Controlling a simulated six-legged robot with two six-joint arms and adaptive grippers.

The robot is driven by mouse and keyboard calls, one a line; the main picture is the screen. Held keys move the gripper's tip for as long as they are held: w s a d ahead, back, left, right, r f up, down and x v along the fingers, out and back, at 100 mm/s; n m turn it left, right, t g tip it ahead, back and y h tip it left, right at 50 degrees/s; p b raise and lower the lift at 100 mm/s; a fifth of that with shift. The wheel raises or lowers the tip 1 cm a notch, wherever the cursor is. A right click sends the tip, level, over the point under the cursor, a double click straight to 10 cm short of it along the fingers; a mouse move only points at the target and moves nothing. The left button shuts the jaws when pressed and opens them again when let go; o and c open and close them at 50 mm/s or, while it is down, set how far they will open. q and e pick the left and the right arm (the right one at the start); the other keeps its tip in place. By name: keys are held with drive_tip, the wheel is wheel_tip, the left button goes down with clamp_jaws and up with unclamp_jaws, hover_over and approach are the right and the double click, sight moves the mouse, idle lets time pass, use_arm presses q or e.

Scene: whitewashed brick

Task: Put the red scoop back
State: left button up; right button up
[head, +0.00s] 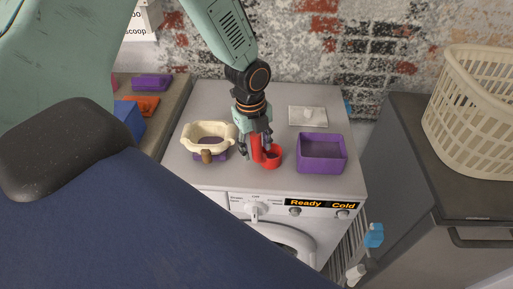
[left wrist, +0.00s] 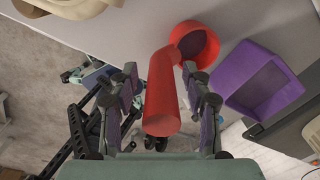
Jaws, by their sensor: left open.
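The red scoop (head: 272,159) is on top of the white washing machine (head: 206,183), its round cup open upward and its handle rising beside the cup. My left gripper (head: 256,150) is lowered over the handle from above. In the left wrist view the red handle (left wrist: 163,95) lies between the two open fingers (left wrist: 160,110), with space visible on both sides; the cup lies beyond the fingertips. A purple open box (head: 321,166) stands to the right of the scoop; it also shows in the left wrist view (left wrist: 245,105). My right gripper is not in view.
A cream basin-like item (head: 190,142) with purple and brown parts sits left of the scoop. A white flat item (head: 308,115) lies behind the purple box. A cream laundry basket (head: 475,120) stands on the grey cabinet at right. A white sign reading "scoop" (head: 139,30) is upper left.

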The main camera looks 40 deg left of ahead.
use_arm(q)
drive_tip(key=r, duration=0.7)
drive_tip(key=s+r, duration=0.1)
drive_tip(key=r, duration=0.3)
drive_tip(key=shift+a+p, duration=0.1)
drive_tip(key=shift+p, duration=0.3)
drive_tip(key=s+d+f+n+h, duration=0.1)
drive_tip(key=s+d+f+n, duration=0.4)
drive_tip(key=s+f+n, duration=0.4)
drive_tip(key=s+d+f+n, duration=0.5)
drive_tip(key=s+f+n, duration=0.15)
drive_tip(key=f, duration=0.35)
drive_tip(key=s+a+f+n+y, duration=0.1)
drive_tip(key=s+f+n, duration=0.2)
drive_tip(key=s+n, duration=0.4)
drive_tip(key=s, duration=0.3)
drive_tip(key=shift+s+f+n+g, duration=0.35)
drive_tip(key=shift+f+g, duration=0.05)
